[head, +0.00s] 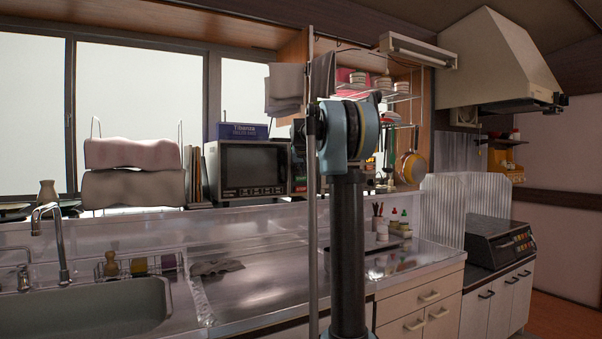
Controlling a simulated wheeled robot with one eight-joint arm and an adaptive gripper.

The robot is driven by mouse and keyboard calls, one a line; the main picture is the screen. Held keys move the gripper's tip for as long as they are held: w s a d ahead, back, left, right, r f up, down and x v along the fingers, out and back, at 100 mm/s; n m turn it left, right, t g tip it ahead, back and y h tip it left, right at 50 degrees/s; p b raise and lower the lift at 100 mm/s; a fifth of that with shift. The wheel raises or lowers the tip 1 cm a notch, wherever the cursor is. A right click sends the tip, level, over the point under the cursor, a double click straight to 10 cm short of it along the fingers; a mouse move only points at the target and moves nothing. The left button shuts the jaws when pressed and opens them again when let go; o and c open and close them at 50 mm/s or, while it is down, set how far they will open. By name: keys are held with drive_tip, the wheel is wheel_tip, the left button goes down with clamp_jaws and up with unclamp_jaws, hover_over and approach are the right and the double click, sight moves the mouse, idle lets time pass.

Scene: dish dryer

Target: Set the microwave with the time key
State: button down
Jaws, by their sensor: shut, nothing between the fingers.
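The microwave (250,172) stands on the ledge behind the counter, left of the middle of the head view. It is boxy, with a dark glass front and a row of small controls along its lower edge. I cannot make out the time key among them. My own dark column and teal arm joint rise just right of the microwave. They cover what lies behind them. I cannot make out my gripper or its fingertips, so I cannot tell where they are relative to the microwave.
A blue tissue box (242,131) sits on top of the microwave. The steel counter (265,276) is mostly clear beside the sink (95,308). A dark stove (500,240) stands at the right.

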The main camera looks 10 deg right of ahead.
drive_tip(key=shift+w+a, duration=0.2)
drive_tip(key=shift+w, duration=0.4)
idle(0.7)
drive_tip(key=shift+s, duration=0.1)
drive_tip(key=shift+s+d, duration=0.2)
drive_tip(key=shift+s, duration=0.35)
drive_tip(key=shift+s+d, duration=0.2)
drive_tip(key=shift+s, duration=0.35)
drive_tip(key=s, duration=0.1)
drive_tip(key=s+d, duration=0.1)
drive_tip(key=s, duration=0.2)
drive_tip(key=shift+s+d, duration=0.25)
drive_tip(key=shift+s, duration=0.1)
idle(1.9)
